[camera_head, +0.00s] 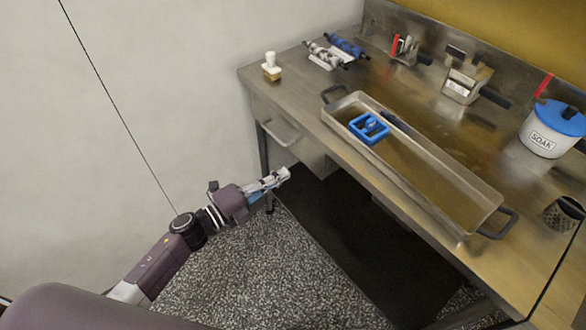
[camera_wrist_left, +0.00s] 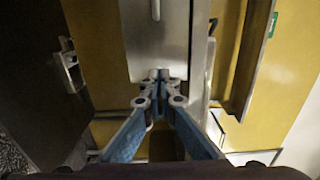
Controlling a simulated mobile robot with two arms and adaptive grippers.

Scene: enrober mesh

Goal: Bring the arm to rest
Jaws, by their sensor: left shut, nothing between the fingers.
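My left arm comes in from the lower left in the head view. Its left gripper (camera_head: 277,179) hangs in free space in front of the steel table (camera_head: 290,95), lower than the tabletop and to the left of the dark floor mat. In the left wrist view the two blue-sided fingers of the left gripper (camera_wrist_left: 161,80) meet at their tips. The gripper is shut, with nothing between the fingers. My right gripper is in neither view.
A metal tray (camera_head: 450,192) with a blue frame-like piece (camera_head: 369,127) sits on the table. A white pot marked SOAK (camera_head: 550,132) stands at right. A dark mat (camera_head: 365,245) covers part of the speckled floor (camera_head: 240,275).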

